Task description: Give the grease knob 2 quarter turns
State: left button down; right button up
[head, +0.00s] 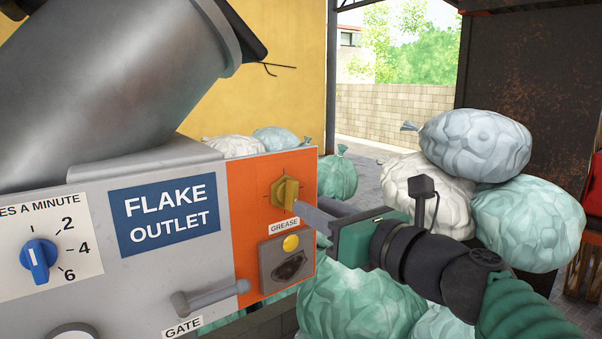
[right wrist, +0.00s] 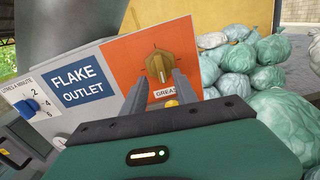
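The grease knob (head: 284,191) is a yellow knob on the orange panel, above the label GREASE. In the right wrist view the knob (right wrist: 159,66) lies ahead, its ridge close to upright. My right gripper (head: 302,207) is just in front of the knob, low and to its right in the head view. In the right wrist view its two fingers (right wrist: 160,75) stand apart, with the knob showing beyond and between their tips. I cannot tell whether a finger touches it. My left gripper is not in view.
Below the knob are a yellow button (head: 291,243) and a dark socket (head: 289,267). A gate lever (head: 212,296) sticks out lower left, and a blue dial (head: 39,259) sits further left. Stuffed bags (head: 473,146) are piled on the right.

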aim_at(296, 198)
jog(key=p+x, duration=0.1)
jog(key=x, duration=0.4)
jog(key=shift+w+f, duration=0.15)
jog(key=shift+w, duration=0.25)
jog(key=shift+s+a, duration=0.1)
jog(key=shift+s, duration=0.2)
jog(key=shift+c, duration=0.3)
grip_shut()
